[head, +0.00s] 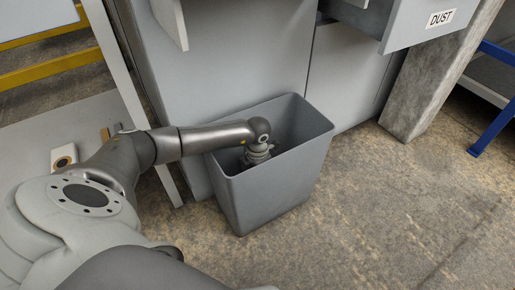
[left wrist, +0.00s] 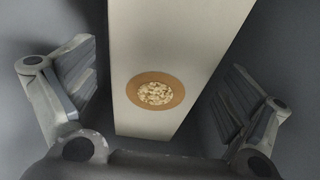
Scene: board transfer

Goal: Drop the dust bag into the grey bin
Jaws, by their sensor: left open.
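The grey bin (head: 272,198) stands upright on the floor in the middle of the head view. My left gripper (head: 257,157) reaches down inside its mouth, and the bin's front wall hides the fingertips. In the left wrist view the gripper (left wrist: 160,75) is open, with a finger on each side. A white, box-shaped dust bag (left wrist: 180,50) with a brown ring around a pale, filled opening lies between and beyond the fingers, with a gap to each. Grey walls surround it. My right gripper is in neither view.
A similar white piece with a brown ring (head: 63,156) sits on a grey surface (head: 85,118) at left. Grey cabinets (head: 240,50) stand behind the bin. An open drawer labelled DUST (head: 405,32) juts out at upper right. The floor (head: 400,220) at right is clear.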

